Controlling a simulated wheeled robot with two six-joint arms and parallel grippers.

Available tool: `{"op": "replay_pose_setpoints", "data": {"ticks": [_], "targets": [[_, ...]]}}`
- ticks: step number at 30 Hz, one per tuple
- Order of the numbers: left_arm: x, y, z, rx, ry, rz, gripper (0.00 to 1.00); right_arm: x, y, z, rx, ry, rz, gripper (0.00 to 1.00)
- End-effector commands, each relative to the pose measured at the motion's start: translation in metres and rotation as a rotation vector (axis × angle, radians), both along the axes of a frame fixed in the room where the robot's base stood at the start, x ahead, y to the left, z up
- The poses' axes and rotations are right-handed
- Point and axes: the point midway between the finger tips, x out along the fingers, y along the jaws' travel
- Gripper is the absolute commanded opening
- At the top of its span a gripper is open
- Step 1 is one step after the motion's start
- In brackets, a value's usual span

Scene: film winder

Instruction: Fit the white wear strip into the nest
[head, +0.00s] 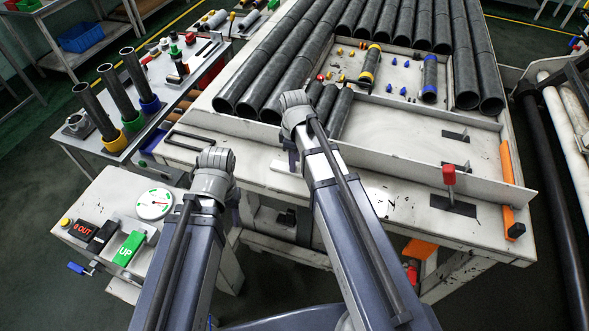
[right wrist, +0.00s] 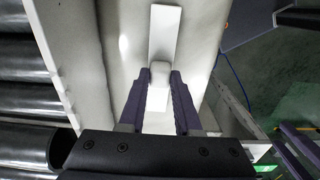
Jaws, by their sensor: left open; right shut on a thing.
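The white wear strip (right wrist: 165,32) shows in the right wrist view as a flat white bar running out past my right gripper (right wrist: 161,78). The jaws are shut on a raised white block that appears to be part of the strip. In the head view my right gripper (head: 291,155) is over the bench's front ledge, with a white piece (head: 284,167) just below it. Whether the strip touches the ledge is not clear. My left gripper (head: 235,198) is open, mostly hidden behind its wrist, in front of the bench. I cannot pick out the nest.
A raised pale wall (head: 410,165) runs behind the ledge, with black tubes (head: 290,70) beyond it. A red-topped lever (head: 449,178) stands on the ledge to the right. A control cabinet (head: 95,205) with a dial is at lower left. The ledge between gripper and lever looks mostly clear.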

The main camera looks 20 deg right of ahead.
Motion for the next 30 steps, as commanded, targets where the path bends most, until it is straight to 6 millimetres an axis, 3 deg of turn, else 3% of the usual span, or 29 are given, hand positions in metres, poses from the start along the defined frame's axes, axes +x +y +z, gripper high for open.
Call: {"op": "replay_pose_setpoints", "data": {"ticks": [17, 23, 30], "targets": [[0.000, 0.000, 0.004, 0.000, 0.000, 0.001, 0.50, 0.000, 0.000, 0.004, 0.000, 0.000, 0.000, 0.00], [0.000, 0.000, 0.020, -0.001, 0.000, 0.004, 0.50, 0.000, 0.000, 0.020, 0.000, 0.000, 0.000, 0.00], [0.000, 0.000, 0.055, -0.002, -0.001, 0.011, 0.50, 0.000, 0.000, 0.055, 0.000, 0.000, 0.000, 0.00]]}}
